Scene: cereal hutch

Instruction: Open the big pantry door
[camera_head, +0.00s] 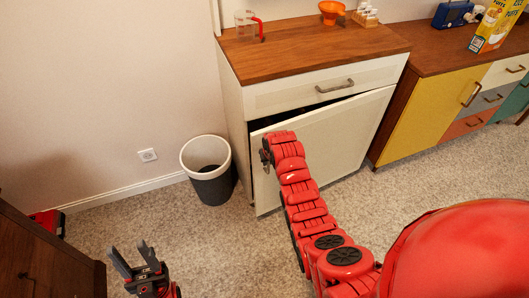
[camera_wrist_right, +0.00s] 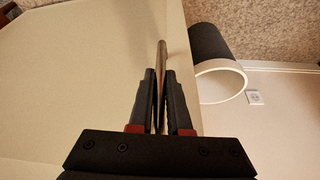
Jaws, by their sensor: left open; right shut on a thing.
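The big pantry door (camera_head: 325,145) is the wide white panel below the drawer of the white cabinet. It stands ajar, its left edge swung out from the cabinet, with a dark gap along its top. My right gripper (camera_head: 265,157) is at the door's left side, mostly hidden by my red arm. In the right wrist view, the right gripper (camera_wrist_right: 160,72) is shut on a thin brown bar (camera_wrist_right: 162,55), seemingly the door handle, beside the cream door face (camera_wrist_right: 75,75). My left gripper (camera_head: 136,257) is open and empty, low at the left, away from the door.
A dark bin with a white rim (camera_head: 212,187) stands left of the cabinet, close to the door's free edge; it also shows in the right wrist view (camera_wrist_right: 215,65). A closed drawer (camera_head: 325,88) is above the door. Carpet (camera_head: 185,235) in front is clear.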

